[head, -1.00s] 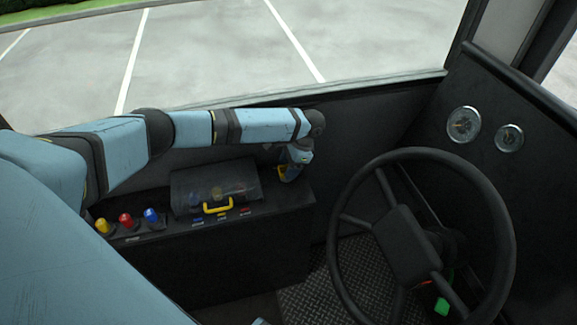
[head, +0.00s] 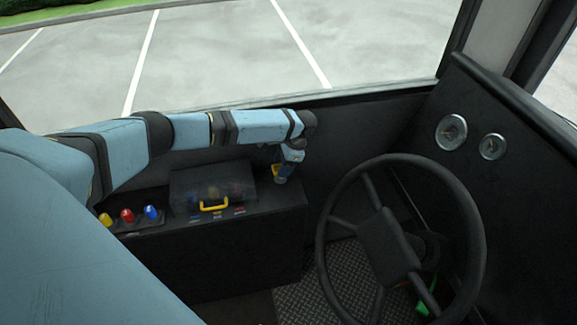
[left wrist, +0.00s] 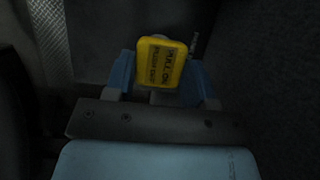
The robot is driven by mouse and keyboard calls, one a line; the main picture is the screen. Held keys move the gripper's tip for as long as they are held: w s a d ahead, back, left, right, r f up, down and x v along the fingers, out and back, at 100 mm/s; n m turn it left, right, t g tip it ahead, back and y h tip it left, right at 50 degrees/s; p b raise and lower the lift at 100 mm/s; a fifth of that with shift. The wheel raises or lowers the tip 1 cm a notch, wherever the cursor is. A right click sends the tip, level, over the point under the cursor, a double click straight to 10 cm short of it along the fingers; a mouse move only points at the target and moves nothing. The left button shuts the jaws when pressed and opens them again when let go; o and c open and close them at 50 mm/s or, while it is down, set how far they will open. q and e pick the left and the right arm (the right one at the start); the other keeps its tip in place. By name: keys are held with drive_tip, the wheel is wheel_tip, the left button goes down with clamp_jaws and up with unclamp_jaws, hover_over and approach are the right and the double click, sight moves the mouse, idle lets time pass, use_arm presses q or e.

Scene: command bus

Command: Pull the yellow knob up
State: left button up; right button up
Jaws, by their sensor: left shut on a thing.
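The yellow knob (left wrist: 161,65) is a square block with dark lettering. In the left wrist view it sits between the two blue fingers of my left gripper (left wrist: 158,80), which is shut on it. In the head view, the left gripper (head: 284,172) points down at the right end of the black console (head: 250,238). A small patch of the yellow knob (head: 276,169) shows at its left side. The knob's stem and base are hidden by the gripper. My right gripper is in neither view.
A clear cover (head: 190,183) with a yellow handle (head: 213,205) stands on the console. Yellow, red and blue knobs (head: 127,216) are left of it. A steering wheel (head: 335,275) is at right. The dark wall below the windscreen is close behind my arm.

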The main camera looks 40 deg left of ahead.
use_arm(q)
drive_tip(key=shift+r, duration=0.1)
drive_tip(key=o, duration=1.3)
drive_tip(key=shift+r, duration=0.1)
drive_tip(key=p+v, duration=0.1)
drive_tip(key=v, duration=1.2)
drive_tip(key=shift+r, duration=0.4)
drive_tip(key=shift+s, duration=0.1)
